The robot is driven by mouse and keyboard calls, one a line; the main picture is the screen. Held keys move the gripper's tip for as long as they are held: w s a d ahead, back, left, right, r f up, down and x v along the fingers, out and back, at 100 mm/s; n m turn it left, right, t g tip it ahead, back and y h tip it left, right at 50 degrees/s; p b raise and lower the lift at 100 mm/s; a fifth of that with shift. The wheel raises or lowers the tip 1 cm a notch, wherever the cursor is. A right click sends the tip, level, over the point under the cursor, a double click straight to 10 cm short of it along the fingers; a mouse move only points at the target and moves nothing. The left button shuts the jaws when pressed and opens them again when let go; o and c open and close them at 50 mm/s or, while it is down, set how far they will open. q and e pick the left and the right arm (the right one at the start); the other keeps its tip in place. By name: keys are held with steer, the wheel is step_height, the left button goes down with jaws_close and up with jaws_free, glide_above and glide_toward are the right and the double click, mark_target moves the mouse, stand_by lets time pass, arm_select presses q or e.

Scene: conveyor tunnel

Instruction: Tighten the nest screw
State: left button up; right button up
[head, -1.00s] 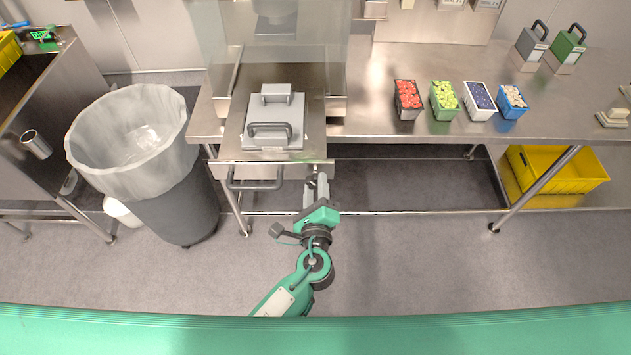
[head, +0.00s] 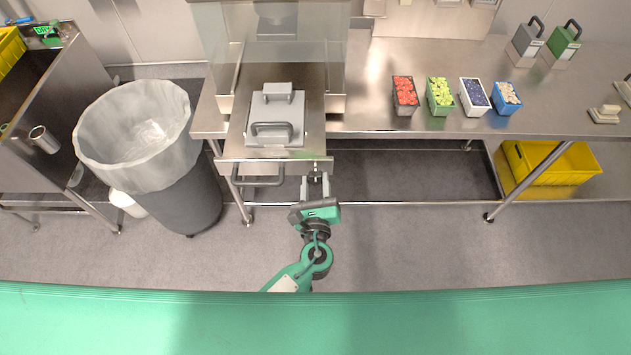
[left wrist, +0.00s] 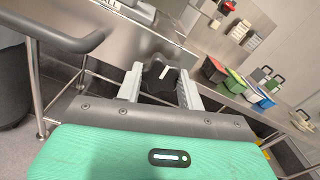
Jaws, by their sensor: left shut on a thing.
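The nest screw (left wrist: 158,74) shows in the left wrist view as a dark knob with a pale mark, between the two grey fingers of my left gripper (left wrist: 160,84). In the head view the gripper (head: 315,181) is at the front edge of the steel drawer (head: 226,140), right of its bar handle (head: 258,181), shut on the screw. The fingers hide part of the knob there. A grey plate with two handles, the nest (head: 277,109), lies on the drawer. My right gripper is in neither view.
A lined grey bin (head: 179,207) stands left of the drawer. The steel table (head: 365,122) to the right holds several small filled tubs, including one with red contents (head: 404,95). A yellow crate (head: 548,166) is on the lower shelf. The floor in front is clear.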

arm_select(q)
steer(key=shift+f, duration=0.1)
stand_by(0.3)
steer(key=o, duration=1)
steer(key=s+b, duration=0.3)
steer(key=s, duration=1)
steer(key=shift+s, duration=0.4)
